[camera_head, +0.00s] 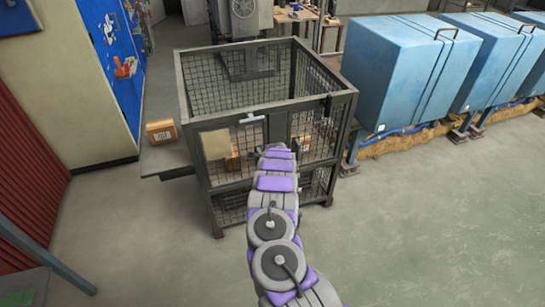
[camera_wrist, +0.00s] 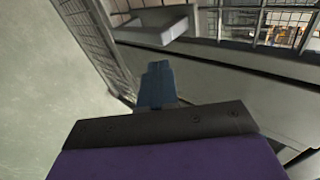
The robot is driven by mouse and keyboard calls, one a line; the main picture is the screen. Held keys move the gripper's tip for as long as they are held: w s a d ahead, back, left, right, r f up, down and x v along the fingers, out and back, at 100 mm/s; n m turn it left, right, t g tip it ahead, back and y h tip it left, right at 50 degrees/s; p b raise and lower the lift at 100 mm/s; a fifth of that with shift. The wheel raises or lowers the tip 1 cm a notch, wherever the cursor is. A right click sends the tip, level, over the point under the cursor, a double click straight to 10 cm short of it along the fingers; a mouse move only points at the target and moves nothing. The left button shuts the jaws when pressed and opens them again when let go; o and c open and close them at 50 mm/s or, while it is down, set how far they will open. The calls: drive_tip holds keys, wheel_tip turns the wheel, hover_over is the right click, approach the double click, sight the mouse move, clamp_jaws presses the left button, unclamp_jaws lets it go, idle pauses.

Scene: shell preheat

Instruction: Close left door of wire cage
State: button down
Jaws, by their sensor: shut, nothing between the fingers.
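The dark wire cage (camera_head: 268,106) stands mid-picture in the head view, with mesh sides and an open top. Its left door (camera_head: 232,142) is on the front, near a light grey handle (camera_head: 252,119). I cannot tell whether this door is flush with the frame. My arm reaches to the cage front, and its end hides part of the mesh. In the wrist view my gripper (camera_wrist: 158,85) has its blue fingers together with nothing between them. A pale grey bar (camera_wrist: 152,32), perhaps the handle, lies beyond the fingertips. Contact with the cage is not clear.
A cardboard box (camera_head: 161,131) sits on a low grey ledge left of the cage. Large blue cabinets (camera_head: 400,75) stand to the right. More boxes show through the mesh. The floor (camera_head: 420,230) at the front right is clear.

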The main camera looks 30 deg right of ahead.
drive_tip(key=d+v, duration=0.1)
drive_tip(key=v, duration=0.5)
drive_tip(key=shift+s+a+r+p, duration=0.2)
drive_tip(key=shift+s+a+p, duration=0.1)
drive_tip(key=shift+s, duration=0.25)
drive_tip(key=shift+d, duration=0.1)
